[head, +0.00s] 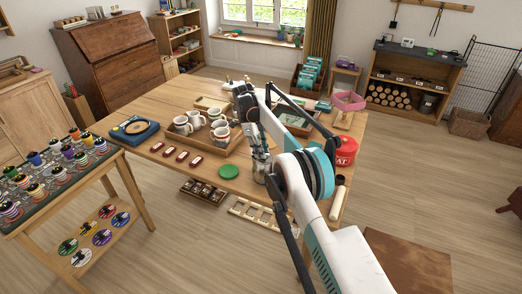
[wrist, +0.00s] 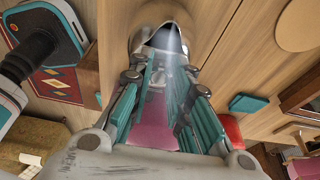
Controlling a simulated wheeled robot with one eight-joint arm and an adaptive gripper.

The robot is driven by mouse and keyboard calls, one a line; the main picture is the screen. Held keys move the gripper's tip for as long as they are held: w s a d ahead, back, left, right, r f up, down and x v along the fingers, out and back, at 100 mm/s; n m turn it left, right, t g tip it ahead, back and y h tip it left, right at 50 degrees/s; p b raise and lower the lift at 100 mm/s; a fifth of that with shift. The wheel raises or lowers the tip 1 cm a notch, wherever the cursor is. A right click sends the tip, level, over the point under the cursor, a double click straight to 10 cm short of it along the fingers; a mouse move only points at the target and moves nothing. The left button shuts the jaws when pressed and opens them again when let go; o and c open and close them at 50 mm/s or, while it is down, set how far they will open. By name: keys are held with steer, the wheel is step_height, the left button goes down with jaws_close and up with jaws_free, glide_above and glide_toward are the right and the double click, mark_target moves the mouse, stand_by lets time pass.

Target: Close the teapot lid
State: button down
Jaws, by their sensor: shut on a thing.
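The teapot is a shiny metal vessel (wrist: 146,28) at the top middle of the wrist view, with a dark hollow showing in it. In the head view a silvery metal shape (head: 260,172) at the table's near edge looks like it, mostly hidden by my arm. My gripper (wrist: 158,72) points at the teapot, its teal-padded fingers on either side of a small pale part that seems to belong to the lid. The fingers are closed on that part. The lid's outline and its angle are hard to make out.
A tray (head: 216,151) of mugs stands left of my arm, with a green disc (head: 229,171) in front. A red tin (head: 345,151) and a pink basket (head: 348,101) are to the right. A blue record player (head: 134,129) sits at the table's left end.

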steer(key=c, duration=1.5)
jaws_free()
step_height(320, 180, up, 10)
steer(key=shift+f, duration=0.1)
